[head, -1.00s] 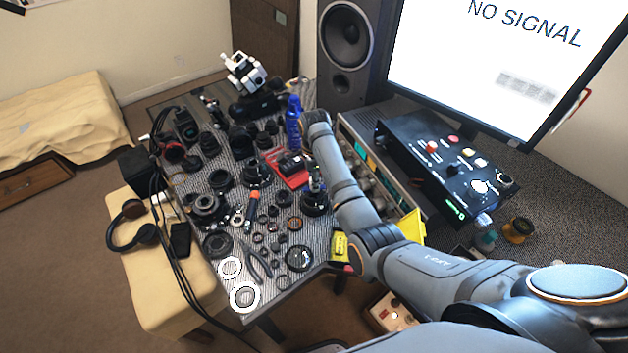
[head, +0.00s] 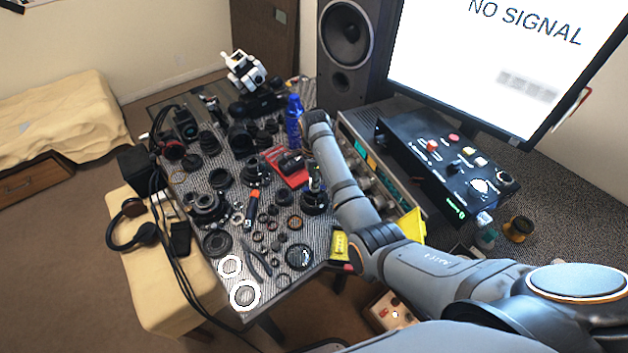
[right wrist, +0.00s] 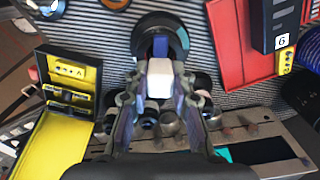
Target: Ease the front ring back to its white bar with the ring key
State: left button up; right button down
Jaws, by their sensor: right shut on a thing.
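My right gripper (right wrist: 158,88) is shut on the ring key, whose pale block-like body (right wrist: 160,78) shows between the fingers. A blue part (right wrist: 160,46) of it reaches forward over the lens. The round dark lens (right wrist: 178,32) stands on the striped table top straight ahead of the fingers. In the head view this lens (head: 314,205) is at the right edge of the table, with my right gripper (head: 315,182) just above it. The front ring and its white bar are too small or hidden to make out, and I cannot tell whether the key touches the ring. My left gripper is not in view.
A red tray (head: 291,178) lies behind the lens. A blue bottle (head: 293,122) stands farther back. A yellow case (right wrist: 62,112) is left in the wrist view. Several lens parts and rings crowd the table left of the lens, with an orange-handled tool (head: 253,200) among them.

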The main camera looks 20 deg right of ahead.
jog(key=shift+f, duration=0.35)
jog(key=shift+r+n+p, duration=0.2)
jog(key=shift+n+p, duration=0.3)
jog(key=shift+p, duration=0.1)
jog(key=shift+n+p, duration=0.55)
jog(key=shift+n, duration=0.15)
jog(key=n+p, duration=0.2)
jog(key=n, duration=0.1)
jog(key=shift+f+n, duration=0.2)
jog(key=shift+n, duration=0.2)
jog(key=shift+r+p, duration=1.55)
jog(key=shift+p, duration=0.45)
